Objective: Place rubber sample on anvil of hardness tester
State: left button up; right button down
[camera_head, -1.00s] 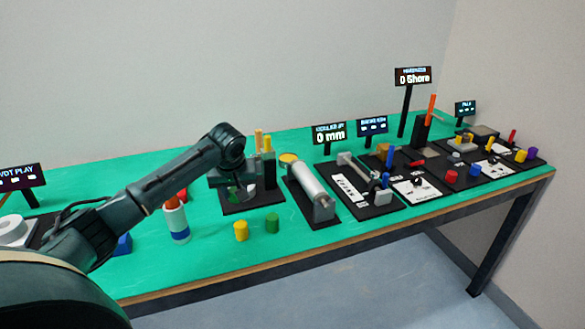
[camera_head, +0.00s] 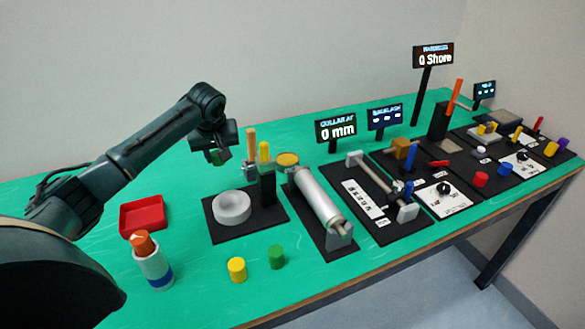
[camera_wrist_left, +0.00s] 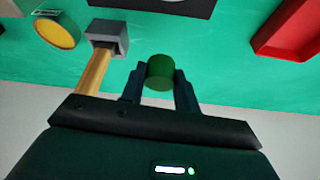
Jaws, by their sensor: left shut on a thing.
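My left gripper (camera_head: 222,153) is raised in the air behind the black mat with the grey ring. It is shut on a short dark green cylinder, which shows clearly between its two fingers in the left wrist view (camera_wrist_left: 160,72); I cannot tell its material. The hardness tester (camera_head: 438,122) is a black column with an orange lever, far to the right at the back of the table. Its sign (camera_head: 433,57) reads "0 Shore". Its anvil is too small to make out. The gripper is well away from the tester. My right gripper is not in view.
The grey ring (camera_head: 232,207) is empty beside upright wooden and yellow pieces. A metal roller (camera_head: 318,200) and several black mats with small parts stand between gripper and tester. A red tray (camera_head: 143,217) and a capped white bottle (camera_head: 153,264) are at left. Yellow (camera_head: 237,269) and green (camera_head: 276,257) cylinders stand at the front.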

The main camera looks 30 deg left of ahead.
aim_at(224, 188)
pick_arm(q)
jog(key=shift+w+a+f, duration=0.1)
jog(key=shift+w+a, duration=0.05)
notch_tip(224, 188, down, 10)
jog(key=shift+r, duration=0.15)
dwell(0.4)
jog(key=o, duration=1)
jog(key=shift+c, duration=0.2)
